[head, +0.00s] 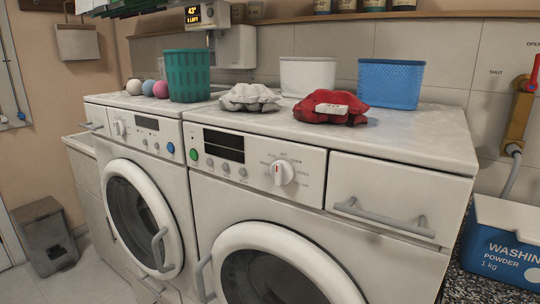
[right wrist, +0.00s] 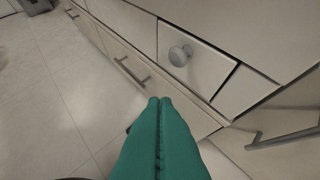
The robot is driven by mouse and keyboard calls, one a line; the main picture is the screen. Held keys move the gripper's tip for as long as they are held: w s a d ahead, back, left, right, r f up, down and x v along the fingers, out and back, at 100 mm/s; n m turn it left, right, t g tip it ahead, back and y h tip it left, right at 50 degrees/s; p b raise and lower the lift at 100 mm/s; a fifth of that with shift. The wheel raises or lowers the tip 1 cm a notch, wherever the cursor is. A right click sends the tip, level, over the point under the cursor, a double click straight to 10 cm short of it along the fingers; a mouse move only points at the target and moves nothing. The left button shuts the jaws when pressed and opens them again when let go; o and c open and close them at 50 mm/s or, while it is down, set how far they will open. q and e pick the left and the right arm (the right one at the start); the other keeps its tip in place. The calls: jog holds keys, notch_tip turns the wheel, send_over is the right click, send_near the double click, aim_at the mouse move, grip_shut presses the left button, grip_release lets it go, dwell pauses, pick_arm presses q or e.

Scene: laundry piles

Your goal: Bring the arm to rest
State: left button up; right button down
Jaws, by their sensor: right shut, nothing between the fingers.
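My right gripper (right wrist: 159,101) shows in the right wrist view as two green fingers pressed together with nothing between them. It points toward the pale tiled floor and the front of a cream cabinet, apart from both. My right gripper is not in the head view. My left gripper is in neither view.
Two white washing machines (head: 297,261) stand side by side. On top are a green basket (head: 187,75), a white basket (head: 308,76), a blue basket (head: 390,83), a white cloth pile (head: 249,97) and a red one (head: 330,108). The cabinet has a round knob (right wrist: 180,55) and bar handles (right wrist: 131,71).

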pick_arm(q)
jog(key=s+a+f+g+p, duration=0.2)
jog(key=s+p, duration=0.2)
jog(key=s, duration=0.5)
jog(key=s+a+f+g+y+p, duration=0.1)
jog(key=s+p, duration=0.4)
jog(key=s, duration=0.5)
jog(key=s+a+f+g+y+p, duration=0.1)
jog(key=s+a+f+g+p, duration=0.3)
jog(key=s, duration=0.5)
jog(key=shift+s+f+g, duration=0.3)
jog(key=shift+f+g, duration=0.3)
pick_arm(e)
jog(key=s+d+f+g, duration=0.2)
jog(key=s, duration=0.7)
jog(key=s+d+f+g+h, duration=0.1)
jog(key=s+d+f+g, duration=0.1)
jog(key=s, duration=0.8)
jog(key=s+d+f+g+h, duration=0.1)
jog(key=s+d+f+g, duration=0.2)
jog(key=s, duration=0.6)
jog(key=shift+s+f+g, duration=0.35)
jog(key=shift+f+g, duration=0.25)
